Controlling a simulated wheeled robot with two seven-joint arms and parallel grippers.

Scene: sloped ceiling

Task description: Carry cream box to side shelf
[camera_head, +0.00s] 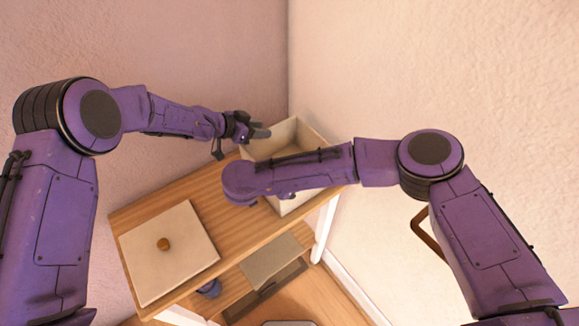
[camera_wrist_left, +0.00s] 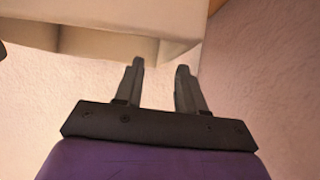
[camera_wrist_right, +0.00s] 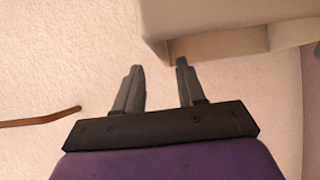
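The cream box (camera_head: 313,133) is open-topped and stands at the far right end of the wooden shelf top (camera_head: 185,188), near the wall corner. My left gripper (camera_head: 245,134) is at its left rim. In the left wrist view the fingers (camera_wrist_left: 158,75) are apart, with the pale box wall (camera_wrist_left: 95,38) just beyond them. My right forearm crosses over the box in the head view and mostly hides the right gripper. In the right wrist view the right fingers (camera_wrist_right: 158,72) are apart, near a box edge (camera_wrist_right: 215,42). Contact with the box cannot be told.
A lower level holds a flat cream piece (camera_head: 270,262) and a dark blue item (camera_head: 209,289). A brown curved bar (camera_head: 428,240) is at right. Walls close in behind.

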